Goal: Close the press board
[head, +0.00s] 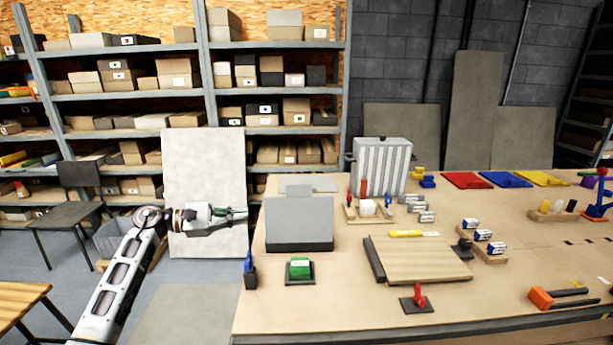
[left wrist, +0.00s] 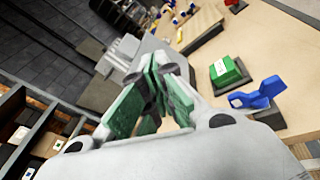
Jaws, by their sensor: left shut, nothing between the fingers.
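A grey box-like piece with a raised upright panel (head: 299,218) stands near the left end of the table; it may be the press board, standing open. A flat wooden board (head: 420,258) with a dark strip along its left side lies to its right. I cannot tell for sure which is the press board. My left gripper (head: 243,214) is shut and empty, in the air just left of the grey piece and apart from it. In the left wrist view its green-padded fingers (left wrist: 165,72) are together. My right gripper is out of view.
A green block on a dark tray (head: 299,269) and a blue-handled tool (head: 249,263) sit at the table's near left; the green block (left wrist: 230,72) shows in the left wrist view. A red-handled piece (head: 419,297) stands in front of the wooden board.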

